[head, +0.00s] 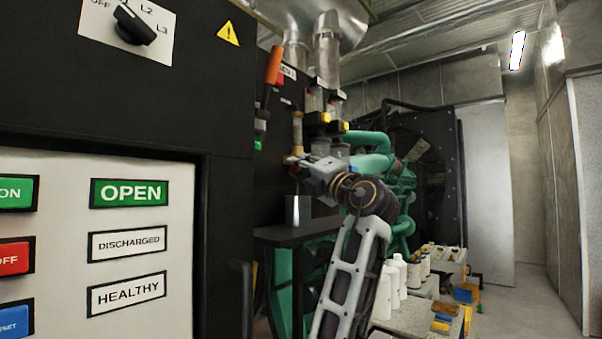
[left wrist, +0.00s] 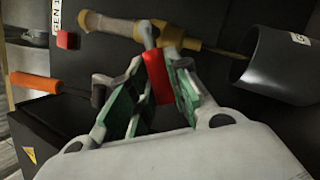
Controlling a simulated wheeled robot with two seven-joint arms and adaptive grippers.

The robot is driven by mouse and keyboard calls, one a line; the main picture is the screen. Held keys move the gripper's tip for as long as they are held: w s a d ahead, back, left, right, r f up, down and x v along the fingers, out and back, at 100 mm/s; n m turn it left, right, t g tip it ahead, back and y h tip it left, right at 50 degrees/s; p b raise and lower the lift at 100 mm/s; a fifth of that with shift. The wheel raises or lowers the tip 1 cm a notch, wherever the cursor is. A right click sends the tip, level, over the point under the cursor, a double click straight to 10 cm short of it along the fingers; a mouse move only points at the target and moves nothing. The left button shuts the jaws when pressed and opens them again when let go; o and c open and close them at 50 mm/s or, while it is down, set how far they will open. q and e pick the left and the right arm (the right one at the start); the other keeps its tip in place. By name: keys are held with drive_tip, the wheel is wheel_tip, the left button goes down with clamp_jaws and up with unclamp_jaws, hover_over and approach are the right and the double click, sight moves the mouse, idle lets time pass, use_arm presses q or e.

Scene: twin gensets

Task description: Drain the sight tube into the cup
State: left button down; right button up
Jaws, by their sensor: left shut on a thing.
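The sight tube (head: 297,130) stands upright on the dark panel, and its brass lower end is beside my left gripper (head: 299,162). In the left wrist view the sight tube (left wrist: 112,25) lies across the top, with a brass fitting (left wrist: 182,37) and a thin outlet pointing at the cup (left wrist: 285,68). My left gripper is shut on a red valve handle (left wrist: 157,78) at this fitting. The grey cup (head: 298,210) stands upright below the gripper on a dark shelf. Its inside is mostly hidden. My right gripper is not in view.
An orange-handled lever (head: 273,65) juts from the panel above left. The dark shelf (head: 290,234) carries the cup. White bottles (head: 397,275) stand on a lower bench to the right. The control cabinet (head: 95,245) fills the left.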

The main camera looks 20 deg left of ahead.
use_arm(q)
drive_tip(key=shift+w+f+n+g+b, duration=0.25)
drive_tip(key=shift+f+n+g+b, duration=0.2)
drive_tip(key=shift+n, duration=0.25)
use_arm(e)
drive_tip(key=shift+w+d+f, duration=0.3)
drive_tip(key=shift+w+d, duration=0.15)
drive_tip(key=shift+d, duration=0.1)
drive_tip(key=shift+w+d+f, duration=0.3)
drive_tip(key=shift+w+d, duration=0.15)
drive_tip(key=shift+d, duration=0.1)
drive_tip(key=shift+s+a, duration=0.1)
